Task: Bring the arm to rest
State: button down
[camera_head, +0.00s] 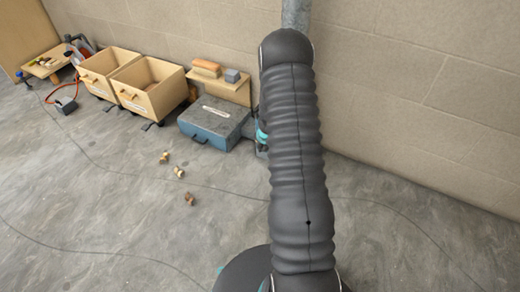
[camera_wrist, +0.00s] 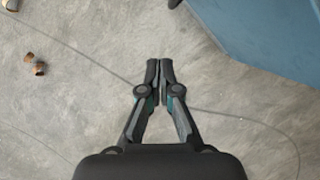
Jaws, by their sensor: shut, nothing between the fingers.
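My gripper (camera_wrist: 160,68) shows in the wrist view with its two fingertips together. It is shut and empty, above the bare grey floor. In the head view my black ribbed arm stretches up the middle of the picture, and my gripper is hidden behind it, apart from a bit of teal at the arm's left edge that I cannot tell for sure.
A blue-grey case (camera_head: 213,122) stands by the wall; a blue surface (camera_wrist: 265,35) shows in the wrist view. Two wooden bins (camera_head: 150,90) stand left of the case. Small brass-coloured pieces (camera_head: 178,172) lie on the floor.

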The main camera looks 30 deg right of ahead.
jog(key=v, duration=0.3)
jog(key=p+v, duration=0.1)
jog(key=shift+a+r, duration=0.15)
jog(key=shift+a, duration=0.1)
